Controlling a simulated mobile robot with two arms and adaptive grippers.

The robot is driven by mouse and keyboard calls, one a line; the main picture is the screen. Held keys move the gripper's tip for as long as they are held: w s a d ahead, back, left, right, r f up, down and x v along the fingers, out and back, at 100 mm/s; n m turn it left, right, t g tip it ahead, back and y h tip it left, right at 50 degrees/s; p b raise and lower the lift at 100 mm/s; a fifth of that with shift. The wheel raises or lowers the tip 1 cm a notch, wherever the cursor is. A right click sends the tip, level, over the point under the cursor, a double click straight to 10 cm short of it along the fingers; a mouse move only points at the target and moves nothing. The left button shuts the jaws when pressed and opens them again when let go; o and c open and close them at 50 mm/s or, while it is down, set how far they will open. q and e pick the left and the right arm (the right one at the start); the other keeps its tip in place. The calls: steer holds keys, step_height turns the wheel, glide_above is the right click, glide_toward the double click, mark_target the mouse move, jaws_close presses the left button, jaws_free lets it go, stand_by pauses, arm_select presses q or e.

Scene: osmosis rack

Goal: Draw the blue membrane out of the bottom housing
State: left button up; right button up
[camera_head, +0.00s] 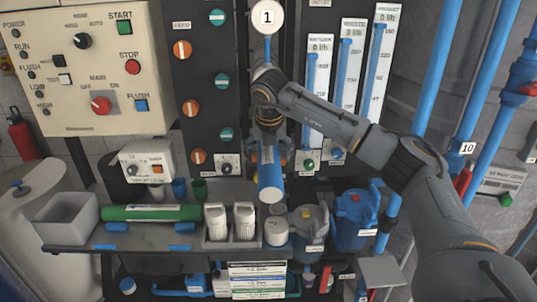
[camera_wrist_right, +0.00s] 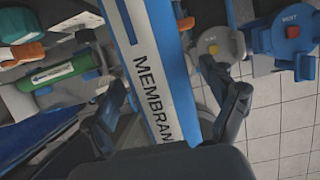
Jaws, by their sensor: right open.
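The blue membrane (camera_head: 270,178) is a blue tube with a white label band, jutting out below my right gripper (camera_head: 268,138) in the head view. In the right wrist view the membrane (camera_wrist_right: 158,75), marked "MEMBRAN", runs between the two dark fingers of my right gripper (camera_wrist_right: 168,85). The fingers are spread, one on each side of the tube, with a gap visible on the right side. Whether either finger touches it cannot be told. My wrist hides the bottom housing and where the membrane enters it. My left gripper is not in view.
Below is a shelf with a green tube (camera_head: 150,212), a grey bin (camera_head: 66,218), white bottles (camera_head: 244,221), a grey jug (camera_head: 310,229) and a blue jug (camera_head: 356,215). A control panel (camera_head: 82,68) stands at left. Blue pipes (camera_head: 440,60) rise at right.

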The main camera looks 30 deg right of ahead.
mark_target(271, 180)
steer(key=c, duration=1.6)
steer(key=shift+s+a+f, duration=0.15)
steer(key=shift+s+a, duration=0.05)
steer(key=shift+s, duration=0.1)
steer(key=shift+s+a+b, duration=0.3)
steer(key=shift+s, duration=0.2)
steer(key=shift+s+a, duration=0.1)
steer(key=shift+s, duration=0.05)
steer(key=shift+s+a+r+b, duration=0.1)
steer(key=shift+s+a+b, duration=0.4)
steer(key=shift+s, duration=0.5)
steer(key=shift+s+a+r+b, duration=0.1)
steer(key=shift+s+a+b, duration=0.2)
steer(key=shift+s+a, duration=0.6)
steer(key=shift+s+a+b, duration=0.4)
steer(key=shift+s+a, duration=0.05)
steer(key=shift+s, duration=0.7)
steer(key=shift+s+a+b, duration=0.2)
steer(key=shift+s+a, duration=0.2)
steer(key=shift+s, duration=0.25)
steer(key=shift+s+a+b, duration=0.15)
steer(key=shift+s+a, duration=0.2)
steer(key=shift+s, duration=0.25)
steer(key=shift+s+a, duration=0.1)
